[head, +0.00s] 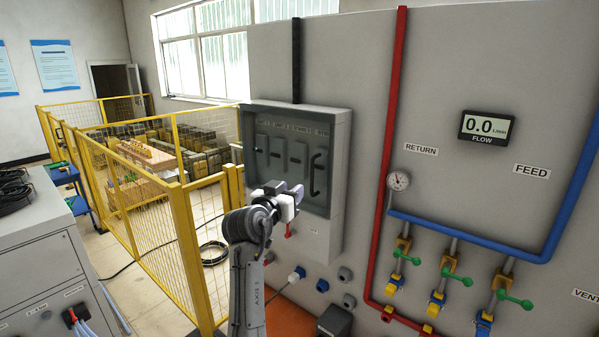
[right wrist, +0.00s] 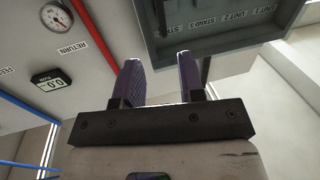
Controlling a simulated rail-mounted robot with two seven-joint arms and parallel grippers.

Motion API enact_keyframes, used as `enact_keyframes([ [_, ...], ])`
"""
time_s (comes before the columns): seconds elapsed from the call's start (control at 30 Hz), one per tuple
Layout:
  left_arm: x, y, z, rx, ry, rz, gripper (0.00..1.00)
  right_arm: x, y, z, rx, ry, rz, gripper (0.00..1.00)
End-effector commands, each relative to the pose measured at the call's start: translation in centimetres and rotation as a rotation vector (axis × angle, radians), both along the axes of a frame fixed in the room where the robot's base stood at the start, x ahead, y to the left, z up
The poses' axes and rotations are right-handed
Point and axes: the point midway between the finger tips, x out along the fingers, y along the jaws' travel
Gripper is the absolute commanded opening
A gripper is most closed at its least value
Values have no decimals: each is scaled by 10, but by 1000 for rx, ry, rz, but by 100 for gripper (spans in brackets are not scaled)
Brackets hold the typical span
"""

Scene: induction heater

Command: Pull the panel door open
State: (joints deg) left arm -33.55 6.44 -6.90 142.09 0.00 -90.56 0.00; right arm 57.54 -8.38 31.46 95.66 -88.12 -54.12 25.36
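The panel (head: 340,165) is a light grey wall cabinet with a dark grey recessed front in the head view. Several switch shapes and small labels show on or behind that front. I cannot tell whether a clear door covers it. My right gripper (head: 291,199) is in front of its lower left part and hides that corner. In the right wrist view the two purple-padded fingers (right wrist: 160,85) stand apart with nothing between them. The cabinet's underside and labelled front (right wrist: 215,25) show beyond the fingertips. Whether a finger touches the cabinet cannot be told. My left gripper is not in view.
A red pipe (head: 390,130) runs down the wall right of the cabinet. A gauge (head: 398,181), a flow display (head: 483,128) and green-handled valves (head: 459,277) are further right. Yellow mesh fencing (head: 150,210) stands at left. Connectors (head: 322,286) sit below the cabinet.

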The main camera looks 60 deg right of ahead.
Motion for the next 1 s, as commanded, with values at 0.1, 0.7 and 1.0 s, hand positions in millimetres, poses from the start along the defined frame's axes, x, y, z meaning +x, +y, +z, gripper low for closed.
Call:
enact_keyframes([
  [0.1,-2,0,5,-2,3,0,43,1,-9,2,3,-18,-1,36],
  [0.7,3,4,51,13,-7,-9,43,14,-109,3,6,-17,-1,36],
  [1.0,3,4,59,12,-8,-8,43,18,-133,1,8,-19,1,36],
])
